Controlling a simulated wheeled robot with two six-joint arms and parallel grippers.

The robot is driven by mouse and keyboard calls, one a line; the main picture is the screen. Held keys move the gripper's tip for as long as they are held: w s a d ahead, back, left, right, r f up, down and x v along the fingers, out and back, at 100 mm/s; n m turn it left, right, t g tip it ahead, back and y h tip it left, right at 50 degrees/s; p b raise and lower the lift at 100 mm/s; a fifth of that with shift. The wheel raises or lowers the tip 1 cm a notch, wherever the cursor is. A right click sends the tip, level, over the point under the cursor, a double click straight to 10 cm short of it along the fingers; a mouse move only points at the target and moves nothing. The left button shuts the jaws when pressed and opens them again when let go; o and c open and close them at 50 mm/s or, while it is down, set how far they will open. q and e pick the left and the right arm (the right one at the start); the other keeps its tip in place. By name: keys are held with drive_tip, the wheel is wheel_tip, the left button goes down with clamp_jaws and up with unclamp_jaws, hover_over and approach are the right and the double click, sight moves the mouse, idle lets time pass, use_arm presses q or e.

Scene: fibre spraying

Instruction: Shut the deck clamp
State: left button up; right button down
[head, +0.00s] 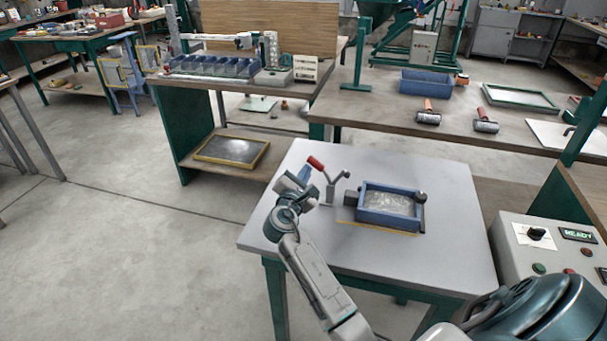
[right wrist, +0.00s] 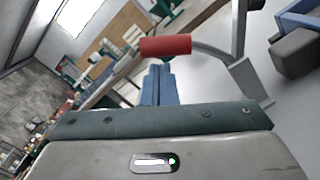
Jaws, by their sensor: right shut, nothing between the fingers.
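The deck clamp (head: 331,185) is a grey metal piece on the light grey table, left of the blue deck box (head: 390,207). Its lever ends in a red handle (head: 316,162), tilted up and pointing to the back left. My right gripper (head: 304,173) is shut and empty, close to the red handle on its near left side. In the right wrist view my blue fingers (right wrist: 158,85) are together, with their tips just below the red handle (right wrist: 165,46) in the picture. I cannot tell whether they touch it. My left gripper is not in view.
A control box (head: 550,245) with a READY display stands at the right. Behind, a wooden bench holds a blue bin (head: 427,84) and two rollers (head: 428,116). A yellow-framed tray (head: 231,150) lies on a low shelf. The table's left part is clear.

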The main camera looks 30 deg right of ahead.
drive_tip(key=shift+s+d+r+m, duration=0.2)
drive_tip(key=shift+r+m, duration=0.15)
drive_tip(key=shift+m, duration=0.25)
drive_tip(key=shift+s+d+r+m+b, duration=0.25)
drive_tip(key=shift+s+r+m, duration=0.1)
drive_tip(key=shift+m, duration=0.3)
drive_tip(key=shift+s+d+r+m+b, duration=0.1)
drive_tip(key=shift+s+d+r+m, duration=0.15)
drive_tip(key=shift+m, duration=0.4)
drive_tip(key=s+d+r+m+b, duration=0.1)
drive_tip(key=s+d+m, duration=0.3)
drive_tip(key=m, duration=0.3)
drive_tip(key=shift+s+r+g+b, duration=0.3)
drive_tip(key=shift+r+b, duration=0.05)
drive_tip(key=shift+r, duration=0.05)
